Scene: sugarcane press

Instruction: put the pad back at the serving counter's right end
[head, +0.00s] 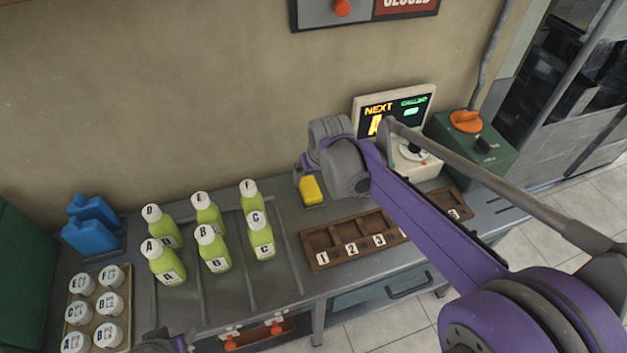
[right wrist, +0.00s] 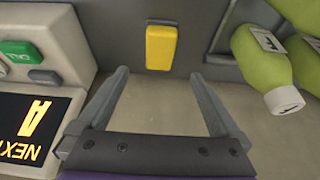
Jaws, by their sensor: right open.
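The yellow pad (head: 311,190) lies near the back of the grey counter (head: 275,305), between the green bottles and the lit screen. In the right wrist view the pad (right wrist: 161,47) shows just beyond and between my right fingertips (right wrist: 158,76), which are spread with nothing between them. In the head view my right wrist hangs over the back of the counter, just above the pad, and partly hides it. Only a small purple and grey part of my left arm shows at the bottom edge of the head view; its jaws cannot be made out.
Several lettered green bottles (head: 214,248) stand left of the pad. A brown numbered tray (head: 322,256) lies in front of it. The screen unit (head: 425,100) and a green box (head: 480,150) stand to the right.

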